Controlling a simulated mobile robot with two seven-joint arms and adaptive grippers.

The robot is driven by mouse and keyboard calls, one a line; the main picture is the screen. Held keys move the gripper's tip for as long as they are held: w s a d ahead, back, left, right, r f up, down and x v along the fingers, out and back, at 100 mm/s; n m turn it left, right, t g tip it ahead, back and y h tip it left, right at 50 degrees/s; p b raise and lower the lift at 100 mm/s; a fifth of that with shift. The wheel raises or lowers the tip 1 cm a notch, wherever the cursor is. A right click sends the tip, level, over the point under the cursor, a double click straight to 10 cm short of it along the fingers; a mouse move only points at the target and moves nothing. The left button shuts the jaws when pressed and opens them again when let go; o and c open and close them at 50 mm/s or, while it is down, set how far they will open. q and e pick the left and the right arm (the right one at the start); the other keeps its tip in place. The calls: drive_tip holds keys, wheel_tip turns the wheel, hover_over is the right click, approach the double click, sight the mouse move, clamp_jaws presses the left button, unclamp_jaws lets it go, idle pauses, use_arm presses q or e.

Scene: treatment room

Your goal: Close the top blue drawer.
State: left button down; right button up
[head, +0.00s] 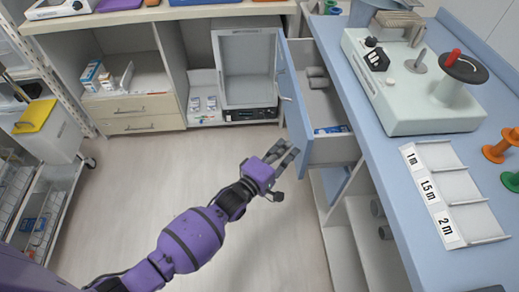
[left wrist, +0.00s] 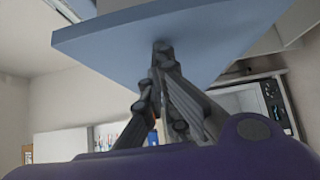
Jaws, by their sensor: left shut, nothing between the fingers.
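The top blue drawer stands pulled out from the blue-topped counter on the right, its blue front (head: 291,88) facing left over the floor. Grey cylinders (head: 317,78) and a small blue-and-white packet (head: 331,130) lie in it. My left gripper (head: 288,149) is shut and empty at the near end of the drawer front, on its outer side. In the left wrist view my closed fingertips (left wrist: 162,48) overlap the lower part of a blue panel (left wrist: 195,40), likely the drawer front; I cannot tell whether they touch it. My right gripper is not in view.
The blue countertop (head: 400,235) holds a pale machine (head: 420,95) and a labelled tray (head: 452,190). Open shelves lie below the drawer. A shelf unit with an open-fronted appliance (head: 247,65) stands at the back, a cart (head: 45,140) at left. The floor between is clear.

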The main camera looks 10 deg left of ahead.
sight(338, 148)
use_arm(q)
drive_tip(key=w+d+b, duration=0.1)
drive_tip(key=d, duration=0.4)
drive_tip(key=w+d+b, duration=0.1)
drive_tip(key=w+d, duration=0.1)
drive_tip(key=d, duration=0.3)
drive_tip(key=w+d+b, duration=0.1)
drive_tip(key=d, duration=0.4)
drive_tip(key=shift+w+d+f, duration=0.1)
drive_tip(key=shift+w+d, duration=0.1)
drive_tip(key=shift+d, duration=0.15)
drive_tip(key=shift+w+d+b, duration=0.15)
drive_tip(key=shift+d+b, duration=0.15)
drive_tip(key=shift+d, duration=0.05)
drive_tip(key=shift+d+r, duration=0.1)
drive_tip(key=shift+r, duration=0.1)
